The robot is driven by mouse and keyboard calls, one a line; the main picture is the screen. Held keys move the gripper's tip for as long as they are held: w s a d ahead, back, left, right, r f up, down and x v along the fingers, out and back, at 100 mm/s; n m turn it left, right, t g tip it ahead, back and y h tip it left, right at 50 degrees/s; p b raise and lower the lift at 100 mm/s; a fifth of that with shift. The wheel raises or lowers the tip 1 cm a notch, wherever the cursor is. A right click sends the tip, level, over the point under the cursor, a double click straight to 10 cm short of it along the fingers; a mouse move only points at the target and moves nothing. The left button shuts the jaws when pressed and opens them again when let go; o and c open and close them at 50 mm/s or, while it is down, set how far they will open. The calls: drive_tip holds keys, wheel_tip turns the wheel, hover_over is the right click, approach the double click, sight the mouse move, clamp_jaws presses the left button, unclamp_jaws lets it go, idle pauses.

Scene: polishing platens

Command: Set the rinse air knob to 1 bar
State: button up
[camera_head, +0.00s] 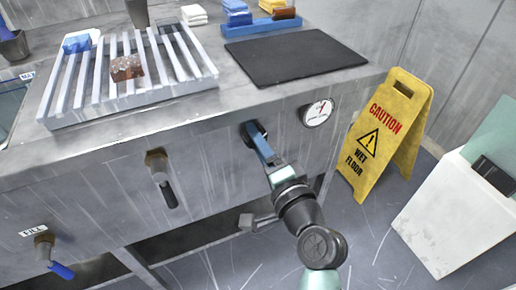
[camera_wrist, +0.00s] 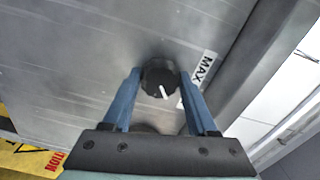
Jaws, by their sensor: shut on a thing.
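The rinse air knob (camera_wrist: 159,80) is a dark round knob with a white pointer line on the bench's front face. In the wrist view the pointer is aimed toward the lower right, and a "MAX" label (camera_wrist: 199,80) stands to its right. My gripper (camera_wrist: 160,88) has its two blue fingers on either side of the knob, shut on it. In the head view my gripper (camera_head: 256,138) reaches the front panel and mostly hides the knob. A round white gauge (camera_head: 317,113) with a red mark sits to its right; its reading is too small to tell.
Two other valves, one brown-based (camera_head: 160,178) and one blue-handled by a "FILL" label (camera_head: 52,256), stick out at left. A yellow caution sign (camera_head: 385,133) and a white bin (camera_head: 452,215) stand at right. A slatted rack (camera_head: 120,107) and black mat (camera_head: 295,57) lie on top.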

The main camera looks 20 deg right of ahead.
drive_tip(key=shift+f+n+b, duration=0.1)
drive_tip(key=shift+n+b, duration=0.95)
drive_tip(key=shift+n, duration=0.95)
drive_tip(key=o, duration=1.4)
drive_tip(key=shift+s, duration=0.1)
drive_tip(key=s, duration=0.6)
drive_tip(key=s+p, duration=0.1)
drive_tip(key=s, duration=0.5)
drive_tip(key=shift+s+d, duration=0.2)
drive_tip(key=shift+s, duration=0.2)
